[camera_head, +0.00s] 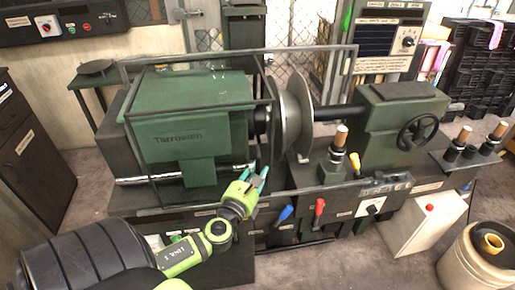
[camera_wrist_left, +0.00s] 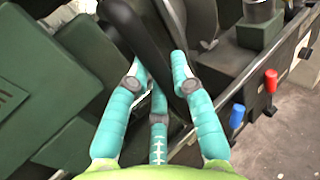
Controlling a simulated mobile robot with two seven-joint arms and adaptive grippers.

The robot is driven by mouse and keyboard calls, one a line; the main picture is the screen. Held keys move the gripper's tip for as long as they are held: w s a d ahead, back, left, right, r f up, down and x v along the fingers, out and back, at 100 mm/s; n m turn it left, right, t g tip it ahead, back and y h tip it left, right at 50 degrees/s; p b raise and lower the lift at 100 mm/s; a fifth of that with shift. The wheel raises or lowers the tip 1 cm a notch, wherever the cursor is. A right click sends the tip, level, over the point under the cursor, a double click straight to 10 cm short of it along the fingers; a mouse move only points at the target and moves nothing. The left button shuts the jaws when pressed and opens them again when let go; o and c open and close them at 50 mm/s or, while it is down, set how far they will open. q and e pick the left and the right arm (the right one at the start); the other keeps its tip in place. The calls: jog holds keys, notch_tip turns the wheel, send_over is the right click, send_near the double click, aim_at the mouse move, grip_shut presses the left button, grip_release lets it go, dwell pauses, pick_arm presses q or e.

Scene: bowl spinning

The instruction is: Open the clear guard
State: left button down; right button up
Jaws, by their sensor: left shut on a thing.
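The clear guard (camera_head: 310,48) is a dark thin frame with see-through panels around the green headstock (camera_head: 190,120) of the lathe. Its panels are hard to make out. My left gripper (camera_head: 259,177) is at the guard's lower front, right of the headstock. In the left wrist view, the teal fingers (camera_wrist_left: 158,75) are closed around a dark bar (camera_wrist_left: 135,25), which appears to be part of the guard. The bar's lower end is partly hidden between the fingers. A grey metal disc (camera_head: 296,115) sits on the spindle, right of the headstock. My right gripper is not in view.
The tailstock (camera_head: 400,115) with a handwheel stands at the right. Blue (camera_head: 284,213) and red (camera_head: 319,207) levers stick out of the front, close to my gripper. A wooden-handled tool post (camera_head: 338,150) stands in front of the disc. A bin (camera_head: 480,262) is at lower right.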

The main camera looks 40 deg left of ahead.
pick_arm(q)
jog(key=c, duration=1.3)
grip_release()
jog(key=v, duration=1.2)
jog(key=shift+d, duration=0.1)
